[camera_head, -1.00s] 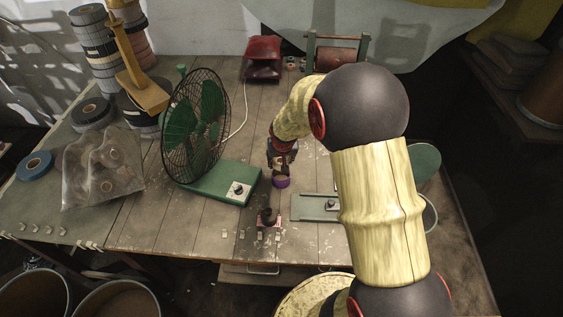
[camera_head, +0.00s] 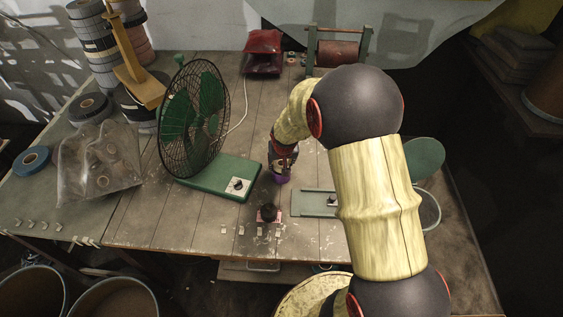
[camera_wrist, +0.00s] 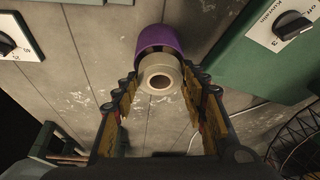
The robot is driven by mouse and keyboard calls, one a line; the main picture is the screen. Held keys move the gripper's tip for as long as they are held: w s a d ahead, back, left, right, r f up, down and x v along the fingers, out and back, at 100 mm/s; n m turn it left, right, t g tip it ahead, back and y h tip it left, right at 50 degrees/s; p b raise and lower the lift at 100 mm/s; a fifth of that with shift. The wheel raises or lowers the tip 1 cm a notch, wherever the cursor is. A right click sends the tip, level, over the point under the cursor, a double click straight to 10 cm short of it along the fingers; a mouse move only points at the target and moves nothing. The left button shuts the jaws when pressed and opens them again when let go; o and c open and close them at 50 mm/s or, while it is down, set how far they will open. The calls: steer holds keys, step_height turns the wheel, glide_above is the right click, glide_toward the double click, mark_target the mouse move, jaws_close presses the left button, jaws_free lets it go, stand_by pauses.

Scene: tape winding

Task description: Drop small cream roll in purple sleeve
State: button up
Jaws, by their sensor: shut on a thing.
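The small cream roll (camera_wrist: 160,80) is between my gripper's fingers in the wrist view, its round end and dark centre hole facing the camera. My gripper (camera_wrist: 161,72) is shut on it. The purple sleeve (camera_wrist: 158,38) shows just beyond the roll, its rim partly hidden by the roll. In the head view the purple sleeve (camera_head: 280,179) stands on the bench directly beneath my gripper (camera_head: 281,163). The roll looks lined up with the sleeve's mouth; I cannot tell whether its lower end is inside.
A green-based fan (camera_head: 217,180) stands close to the left of the sleeve. A green plate with a knob (camera_head: 315,203) lies to the right. A small dark and pink item (camera_head: 268,214) sits in front, near the bench edge. A plastic bag (camera_head: 100,168) lies far left.

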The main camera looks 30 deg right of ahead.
steer(key=shift+f, duration=0.1)
stand_by(0.5)
steer(key=o, duration=1.2)
steer(key=shift+o, duration=1.4)
steer(key=shift+o, duration=0.6)
step_height(320, 180, up, 6)
steer(key=p, duration=0.3)
steer(key=shift+p, duration=0.35)
